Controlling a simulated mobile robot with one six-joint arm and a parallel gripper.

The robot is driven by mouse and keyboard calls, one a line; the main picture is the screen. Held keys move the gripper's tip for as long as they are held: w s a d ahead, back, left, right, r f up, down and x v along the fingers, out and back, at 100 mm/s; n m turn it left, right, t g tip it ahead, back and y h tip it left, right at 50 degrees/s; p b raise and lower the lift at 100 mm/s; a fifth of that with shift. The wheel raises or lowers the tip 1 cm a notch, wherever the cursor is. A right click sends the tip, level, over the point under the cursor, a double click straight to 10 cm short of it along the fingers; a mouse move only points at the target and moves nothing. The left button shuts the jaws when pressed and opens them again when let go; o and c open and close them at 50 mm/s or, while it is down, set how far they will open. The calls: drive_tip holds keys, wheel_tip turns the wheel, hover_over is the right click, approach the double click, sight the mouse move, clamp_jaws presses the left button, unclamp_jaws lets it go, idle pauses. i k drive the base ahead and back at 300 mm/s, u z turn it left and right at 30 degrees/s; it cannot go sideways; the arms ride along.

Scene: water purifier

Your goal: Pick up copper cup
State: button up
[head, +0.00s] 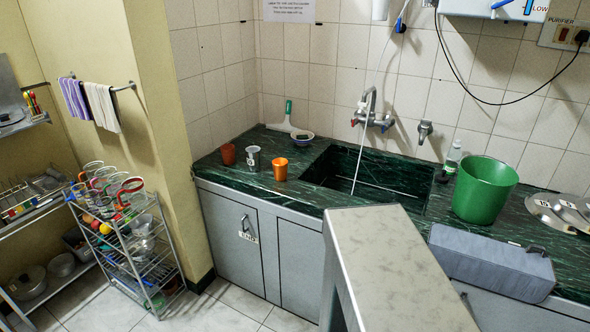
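Three small cups stand upright in a group on the dark green marble counter (330,205), left of the sink. A reddish-brown cup (228,154) is at the left, a silver metal cup (252,158) is in the middle, and a bright orange cup (280,169) is at the right, nearest the sink. The reddish-brown and orange cups both have a copper-like colour; I cannot tell for sure which one is the copper cup. My gripper is not in view.
A pale stone-topped block (390,265) juts up in front of the counter. A wire rack (140,250) holds utensils at left. Tiled floor (225,305) is clear before the cabinets.

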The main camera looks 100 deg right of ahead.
sight(279, 165)
drive_tip(key=u, duration=0.25)
drive_tip(key=k, duration=0.45)
drive_tip(key=z, duration=1.45)
drive_tip(key=i, duration=1)
drive_tip(key=z, duration=0.1)
drive_tip(key=k, duration=0.5)
drive_tip(key=z, duration=0.05)
